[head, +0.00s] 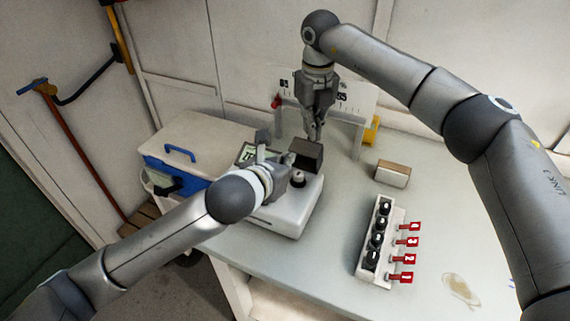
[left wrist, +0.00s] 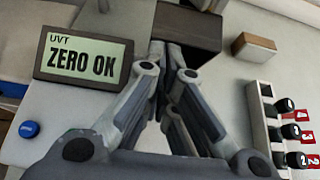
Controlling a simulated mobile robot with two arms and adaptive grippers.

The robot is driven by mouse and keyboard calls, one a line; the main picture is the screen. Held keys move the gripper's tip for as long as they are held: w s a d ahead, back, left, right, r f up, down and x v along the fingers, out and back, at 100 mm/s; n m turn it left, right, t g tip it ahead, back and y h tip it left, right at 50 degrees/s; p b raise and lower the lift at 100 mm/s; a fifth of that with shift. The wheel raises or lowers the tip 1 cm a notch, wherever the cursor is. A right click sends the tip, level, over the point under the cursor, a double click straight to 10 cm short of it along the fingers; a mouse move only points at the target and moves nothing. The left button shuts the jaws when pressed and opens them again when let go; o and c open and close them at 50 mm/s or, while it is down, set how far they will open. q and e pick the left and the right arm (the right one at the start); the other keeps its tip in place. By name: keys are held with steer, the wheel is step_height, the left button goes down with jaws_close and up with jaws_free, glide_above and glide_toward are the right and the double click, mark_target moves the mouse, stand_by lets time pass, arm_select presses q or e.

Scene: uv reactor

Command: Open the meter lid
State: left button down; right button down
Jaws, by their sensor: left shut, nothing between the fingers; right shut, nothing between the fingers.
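The meter (head: 290,216) is a white device on the bench. Its tilted display (left wrist: 84,60) reads "UVT ZERO OK". The dark, box-like lid (head: 308,153) is at the meter's back right, behind a small round part (head: 297,178); I cannot tell how far it is raised. The lid also shows at the top of the left wrist view (left wrist: 188,22). My left gripper (left wrist: 172,48) is shut and empty, its tips close in front of the lid; contact is unclear. My right gripper (head: 314,137) points down, shut and empty, just above and behind the lid.
A blue-and-white cooler box (head: 205,142) stands left of the meter. A brown-and-white block (head: 393,173) and a rack of black-capped vials (head: 377,235) with red numbered tags are at the right. A white frame (head: 352,115) stands behind. Open bench lies between meter and rack.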

arm_select(q)
steer(key=shift+f, duration=0.1)
arm_select(e)
steer(key=shift+s+a+f, duration=0.1)
steer(key=shift+s+f, duration=0.15)
steer(key=shift+f, duration=0.3)
steer(key=shift+s+f, duration=0.2)
steer(key=shift+f, duration=0.35)
arm_select(q)
steer(key=shift+w+d+r, duration=0.25)
steer(key=shift+w, duration=0.3)
arm_select(e)
steer(key=shift+g, duration=0.3)
steer(key=c, duration=2.1)
jaws_free()
steer(key=o, duration=0.4)
arm_select(q)
steer(key=shift+w+a, duration=0.1)
arm_select(e)
steer(key=shift+o, duration=1.4)
steer(key=shift+w+f, duration=0.1)
steer(key=shift+w, duration=0.05)
arm_select(q)
steer(key=shift+w+f, duration=0.15)
arm_select(e)
steer(key=shift+o, duration=0.3)
steer(key=shift+w+f, duration=0.1)
steer(key=shift+w, duration=0.1)
steer(key=shift+r, duration=0.25)
